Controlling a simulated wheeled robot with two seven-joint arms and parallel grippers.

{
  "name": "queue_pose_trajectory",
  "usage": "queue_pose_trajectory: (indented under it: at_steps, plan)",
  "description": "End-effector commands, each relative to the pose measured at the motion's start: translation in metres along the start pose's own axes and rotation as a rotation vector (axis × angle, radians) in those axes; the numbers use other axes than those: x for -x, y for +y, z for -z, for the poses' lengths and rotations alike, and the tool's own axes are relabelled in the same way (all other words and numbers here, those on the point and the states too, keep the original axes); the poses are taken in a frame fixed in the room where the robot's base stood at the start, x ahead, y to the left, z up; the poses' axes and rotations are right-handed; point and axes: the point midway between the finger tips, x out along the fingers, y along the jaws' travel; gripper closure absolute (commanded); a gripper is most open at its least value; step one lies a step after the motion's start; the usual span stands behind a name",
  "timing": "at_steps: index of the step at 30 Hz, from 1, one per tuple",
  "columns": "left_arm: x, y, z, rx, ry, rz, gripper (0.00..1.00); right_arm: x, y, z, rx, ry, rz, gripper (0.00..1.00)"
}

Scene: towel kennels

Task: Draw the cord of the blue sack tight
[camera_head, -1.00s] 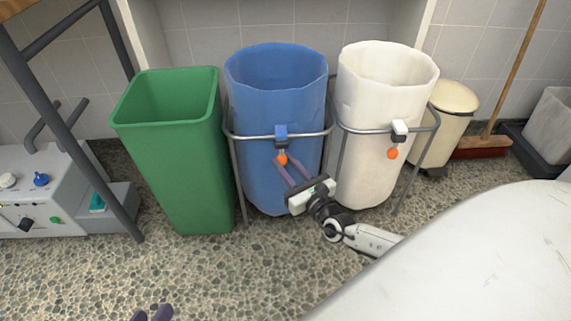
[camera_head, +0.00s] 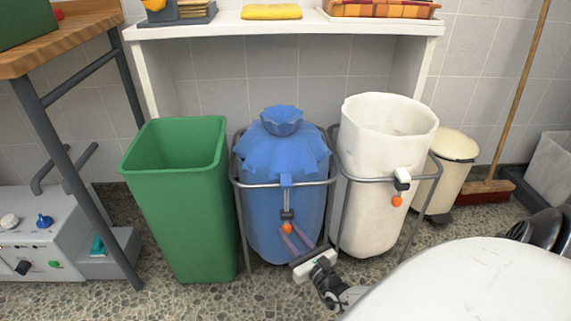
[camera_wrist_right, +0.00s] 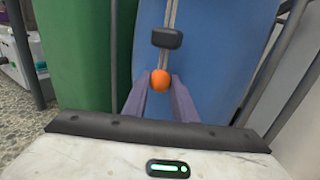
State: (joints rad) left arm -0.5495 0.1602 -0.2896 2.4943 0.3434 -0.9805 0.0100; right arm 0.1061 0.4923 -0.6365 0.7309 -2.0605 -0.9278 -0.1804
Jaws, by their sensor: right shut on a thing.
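The blue sack (camera_head: 266,215) hangs in a metal ring stand in the head view, between the green bin and the white sack. Its mouth is gathered into a narrow puckered neck (camera_head: 281,122) above the ring. A cord (camera_head: 287,199) runs down its front through a dark toggle (camera_head: 288,214) to an orange ball (camera_head: 287,228). My right gripper (camera_head: 286,233) is shut on the orange ball below the toggle. The right wrist view shows the orange ball (camera_wrist_right: 160,79) between the fingertips, with the dark toggle (camera_wrist_right: 167,38) above it. My left gripper is not in view.
A green bin (camera_head: 178,215) stands left of the blue sack. An open white sack (camera_head: 372,215) with its own orange ball (camera_head: 397,200) stands to the right. A white shelf (camera_head: 225,28) is behind. A pedal bin (camera_head: 452,160) and a broom (camera_head: 484,190) are at the right.

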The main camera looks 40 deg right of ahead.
Motion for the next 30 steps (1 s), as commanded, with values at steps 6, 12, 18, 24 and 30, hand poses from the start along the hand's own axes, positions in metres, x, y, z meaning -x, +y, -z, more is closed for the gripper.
queue_pose_trajectory:
  at_steps: [6,12,18,24,30]
  plan:
    - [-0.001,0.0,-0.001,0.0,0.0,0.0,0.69,0.001,0.001,0.006,0.001,0.015,-0.001,0.62]
    - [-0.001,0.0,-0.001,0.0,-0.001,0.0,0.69,0.001,0.0,0.004,0.002,0.011,-0.001,0.57]
    - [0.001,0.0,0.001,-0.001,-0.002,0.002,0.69,0.005,0.0,0.003,0.002,0.011,-0.002,0.57]
    - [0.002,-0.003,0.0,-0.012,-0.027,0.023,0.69,0.038,0.0,0.001,0.003,0.014,-0.003,0.57]
    - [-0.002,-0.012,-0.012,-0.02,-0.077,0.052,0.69,0.077,0.0,0.002,0.002,0.014,-0.003,0.57]
